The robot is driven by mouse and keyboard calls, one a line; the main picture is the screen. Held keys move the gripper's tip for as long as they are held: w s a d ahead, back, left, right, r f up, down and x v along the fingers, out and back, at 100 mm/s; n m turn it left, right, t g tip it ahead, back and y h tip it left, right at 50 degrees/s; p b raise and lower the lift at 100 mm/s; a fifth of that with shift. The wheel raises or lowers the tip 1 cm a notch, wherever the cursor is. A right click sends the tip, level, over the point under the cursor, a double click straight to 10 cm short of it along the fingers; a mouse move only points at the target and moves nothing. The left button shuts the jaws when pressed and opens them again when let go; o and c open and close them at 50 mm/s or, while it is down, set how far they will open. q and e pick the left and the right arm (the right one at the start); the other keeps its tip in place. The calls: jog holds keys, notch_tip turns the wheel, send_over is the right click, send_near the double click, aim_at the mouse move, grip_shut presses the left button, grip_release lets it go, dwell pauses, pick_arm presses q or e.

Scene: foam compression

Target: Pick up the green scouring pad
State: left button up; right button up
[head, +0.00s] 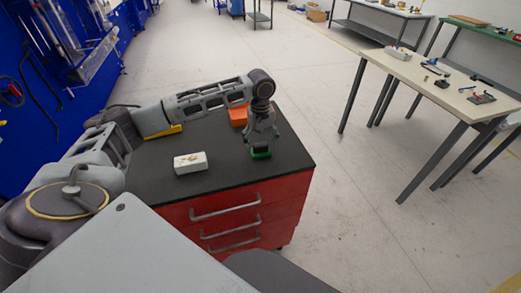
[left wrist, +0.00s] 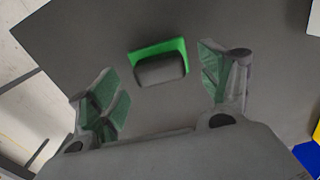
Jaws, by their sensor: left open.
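The green scouring pad (head: 261,155) lies on the dark top of the red drawer cabinet, near its right side. In the left wrist view the pad (left wrist: 176,48) shows as a green edge around a dark grey block-like part, ahead of my fingers and between their lines. My left gripper (head: 262,140) points down just above the pad. Its fingers (left wrist: 160,87) stand open, with a gap between them and nothing held. In the head view the gripper partly hides the pad. My right gripper is not in view.
A white block (head: 190,162) lies on the cabinet top (head: 225,172) to the left of the pad. An orange item (head: 238,116) and a yellow item (head: 165,131) lie farther back, partly behind my arm. The cabinet's right edge is close to the pad.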

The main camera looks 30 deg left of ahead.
pick_arm(q)
jog(key=shift+f, duration=1.05)
jog(key=c, duration=1.1)
